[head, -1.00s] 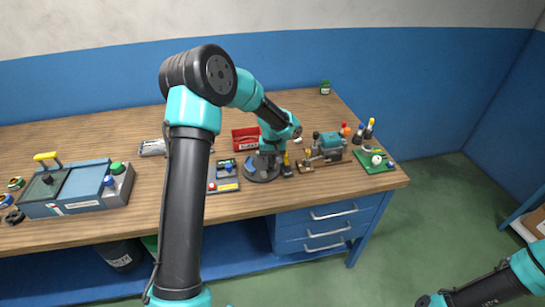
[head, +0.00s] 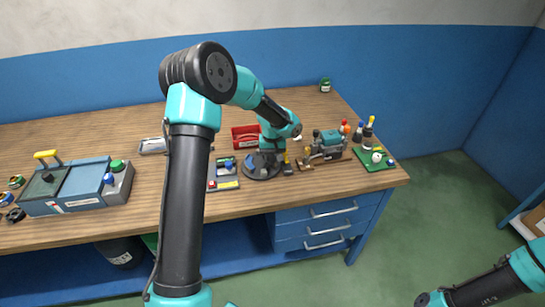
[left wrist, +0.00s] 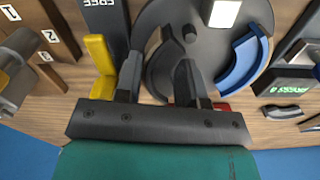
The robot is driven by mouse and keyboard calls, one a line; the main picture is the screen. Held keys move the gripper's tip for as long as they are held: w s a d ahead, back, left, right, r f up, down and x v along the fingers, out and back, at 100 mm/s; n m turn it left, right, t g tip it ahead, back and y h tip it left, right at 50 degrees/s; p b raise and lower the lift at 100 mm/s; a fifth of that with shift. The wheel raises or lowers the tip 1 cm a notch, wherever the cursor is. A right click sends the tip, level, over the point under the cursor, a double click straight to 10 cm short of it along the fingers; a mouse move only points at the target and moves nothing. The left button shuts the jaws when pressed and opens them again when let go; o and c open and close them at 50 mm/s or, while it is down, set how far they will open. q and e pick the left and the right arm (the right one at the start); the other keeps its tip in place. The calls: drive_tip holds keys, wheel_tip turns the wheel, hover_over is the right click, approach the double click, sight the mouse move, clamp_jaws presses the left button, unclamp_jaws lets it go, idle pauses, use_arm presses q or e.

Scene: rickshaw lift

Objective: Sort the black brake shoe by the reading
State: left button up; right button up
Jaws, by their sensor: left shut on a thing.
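My left gripper (left wrist: 160,72) reaches down over a dark round plate (left wrist: 205,75), its fingers closed about a dark curved piece (left wrist: 160,68) that looks like the black brake shoe. The shoe lies at the left of the plate in the left wrist view, partly hidden by the fingers. A blue curved shoe (left wrist: 243,60) lies on the plate's other side, apart from the gripper. A display (left wrist: 288,86) with green characters shows upside down at the right; I cannot read it surely. In the head view the plate (head: 262,172) is partly covered by my left wrist. My right gripper is out of frame.
A dark block marked FREE (left wrist: 100,18) and a yellow part (left wrist: 101,55) stand close to the left finger. A wooden rack (left wrist: 45,40) has numbered slots. A red tray (head: 245,137) sits behind the plate.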

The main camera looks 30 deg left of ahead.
use_arm(q)
drive_tip(key=shift+f, duration=0.4)
idle(1.1)
drive_tip(key=o, duration=1.2)
drive_tip(key=shift+c, duration=0.2)
drive_tip(key=shift+w+d, duration=0.1)
drive_tip(key=shift+c, duration=0.4)
drive_tip(key=c, duration=0.3)
drive_tip(key=shift+r, duration=0.2)
